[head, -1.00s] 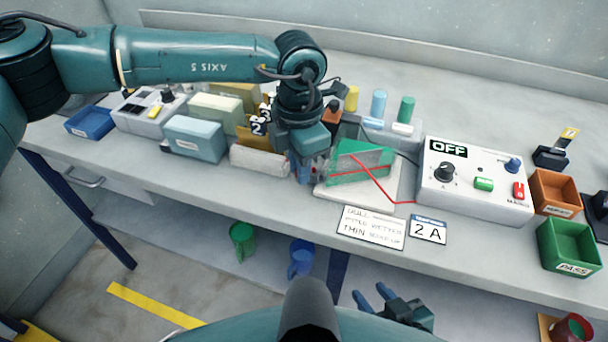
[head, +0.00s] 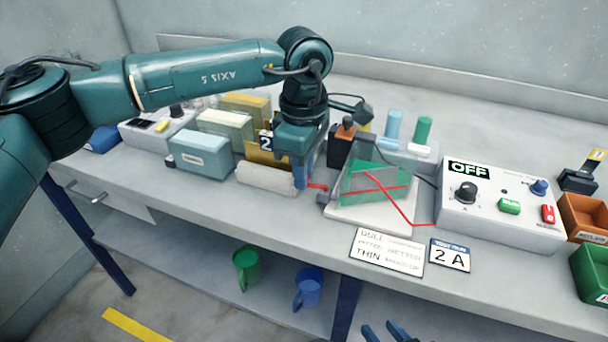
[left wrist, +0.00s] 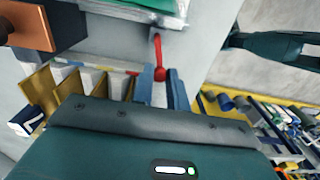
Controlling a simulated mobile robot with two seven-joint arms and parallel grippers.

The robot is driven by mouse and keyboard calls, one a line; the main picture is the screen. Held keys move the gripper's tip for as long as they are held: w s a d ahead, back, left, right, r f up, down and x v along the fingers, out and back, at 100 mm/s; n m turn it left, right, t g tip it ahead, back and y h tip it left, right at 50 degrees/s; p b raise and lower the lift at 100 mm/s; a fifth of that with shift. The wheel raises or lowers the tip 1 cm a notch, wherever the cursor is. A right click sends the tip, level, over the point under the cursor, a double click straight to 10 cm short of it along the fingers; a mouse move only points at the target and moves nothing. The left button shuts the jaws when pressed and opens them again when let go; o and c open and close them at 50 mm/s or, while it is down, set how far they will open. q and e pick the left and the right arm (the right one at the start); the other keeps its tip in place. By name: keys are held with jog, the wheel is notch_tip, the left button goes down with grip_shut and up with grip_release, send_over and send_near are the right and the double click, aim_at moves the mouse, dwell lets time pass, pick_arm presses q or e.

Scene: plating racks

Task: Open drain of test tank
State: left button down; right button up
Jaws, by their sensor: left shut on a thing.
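The test tank (head: 372,185) is a clear, green-tinted wedge on a white base (head: 385,217), with red lines on its front. A red drain part (head: 317,186) shows at its left side, next to a small grey block. My left gripper (head: 301,177) points down just left of the tank, shut on the red drain part. In the left wrist view the red stem and ball (left wrist: 160,72) sit at the blue fingertips (left wrist: 163,88). The grip itself is partly hidden. My right gripper (head: 385,333) is at the bottom edge, partly cut off, its blue fingers apart and empty.
A white roll (head: 267,178) and upright plates crowd my left gripper on the left. A black bottle (head: 342,143) stands behind. A control box (head: 500,208) reading OFF is right of the tank. Cards (head: 387,251) lie in front near the bench edge.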

pick_arm(q)
jog(key=shift+w+m, duration=0.15)
jog(key=shift+m, duration=0.35)
jog(key=c, duration=1.4)
grip_release()
notch_tip(320, 180, up, 13)
jog(key=shift+r, duration=0.15)
